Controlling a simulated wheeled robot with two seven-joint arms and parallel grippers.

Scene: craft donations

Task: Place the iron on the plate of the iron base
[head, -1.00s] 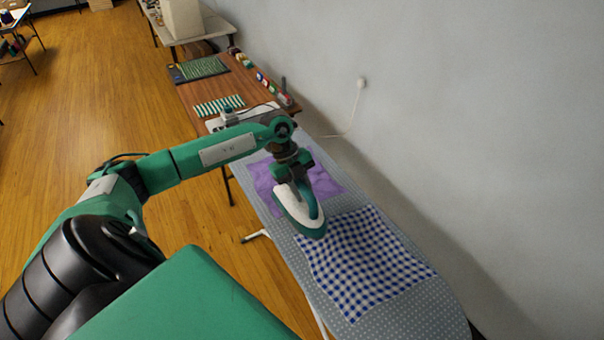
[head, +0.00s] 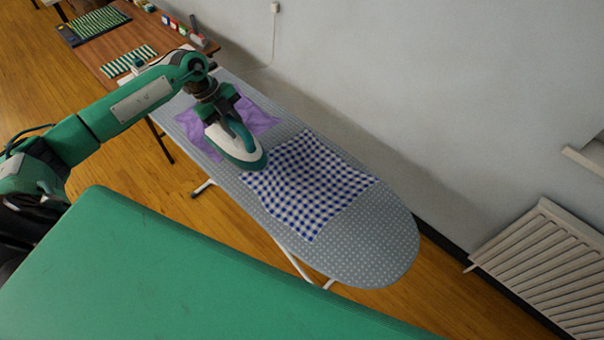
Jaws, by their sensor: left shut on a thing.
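A white and teal iron (head: 228,149) is over the ironing board (head: 385,240), at the left edge of the checked cloth. Its pointed end faces the lower right. My left gripper (head: 226,117) is shut on the iron's handle from above. I cannot tell whether the iron's sole touches the board or hovers just over it. A pale object (head: 138,64) near the board's far end is partly hidden by my left arm; I cannot tell whether it is the iron base. My right gripper is not in view.
A blue-and-white checked cloth (head: 312,185) and a purple cloth (head: 257,118) lie on the board. A wooden table (head: 95,52) with a striped item (head: 130,61) stands beyond. The wall runs along the right, with a radiator (head: 545,270). The board's rounded near end is bare.

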